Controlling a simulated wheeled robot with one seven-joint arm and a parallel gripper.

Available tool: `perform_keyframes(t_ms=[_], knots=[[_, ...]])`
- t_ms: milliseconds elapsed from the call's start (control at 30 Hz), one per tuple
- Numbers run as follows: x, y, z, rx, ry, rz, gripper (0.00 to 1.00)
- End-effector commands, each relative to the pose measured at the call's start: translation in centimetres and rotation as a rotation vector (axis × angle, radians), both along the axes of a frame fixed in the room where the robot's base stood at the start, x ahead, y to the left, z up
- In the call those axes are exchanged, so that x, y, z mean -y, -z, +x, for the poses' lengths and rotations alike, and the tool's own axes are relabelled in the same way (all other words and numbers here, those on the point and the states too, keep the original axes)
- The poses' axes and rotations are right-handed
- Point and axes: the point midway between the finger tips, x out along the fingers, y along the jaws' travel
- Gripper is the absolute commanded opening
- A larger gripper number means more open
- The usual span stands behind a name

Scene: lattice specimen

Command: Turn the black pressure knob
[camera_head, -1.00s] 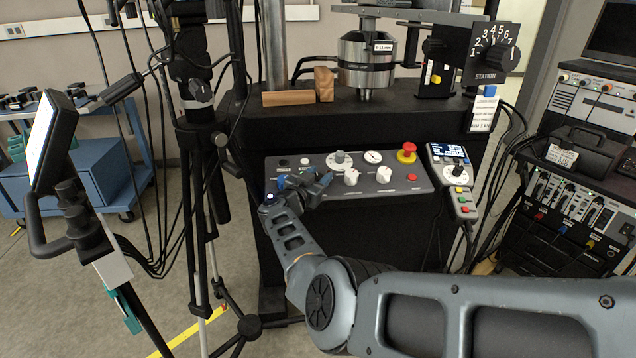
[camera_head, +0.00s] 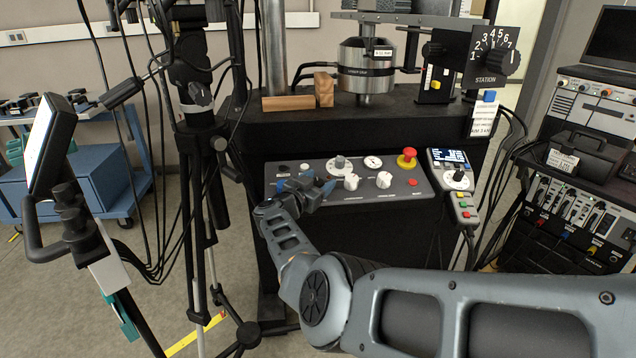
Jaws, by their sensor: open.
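The grey control panel (camera_head: 400,189) slopes across the front of the black machine. It carries a grey-white knob (camera_head: 340,162), two white knobs (camera_head: 351,182) (camera_head: 384,180), a round gauge (camera_head: 373,162) and a red mushroom button (camera_head: 407,158). A small dark round part (camera_head: 282,169) sits at its upper left. My gripper (camera_head: 322,186) is open over the panel's left part, left of the nearer white knob. It hides some of the panel's lower left. I cannot tell a black pressure knob on the panel for sure, nor whether the fingers touch anything.
A black STATION knob (camera_head: 503,60) is higher up at the right. A tripod (camera_head: 196,150) with cables stands close at left. A rack (camera_head: 575,200) stands at right. Wood blocks (camera_head: 290,102) lie on the machine.

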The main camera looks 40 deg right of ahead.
Motion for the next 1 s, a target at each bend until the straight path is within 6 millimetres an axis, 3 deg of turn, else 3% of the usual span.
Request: perform_keyframes(t_ms=[267, 700, 1000], knots=[[-1.1, -0.2, -0.3, -0.001, -0.001, 0.0, 0.63], [-6.8, -0.5, -2.2, 0.001, -0.002, -0.001, 0.63], [-7.4, -0.3, -2.5, 0.0, 0.0, 0.0, 0.63]])
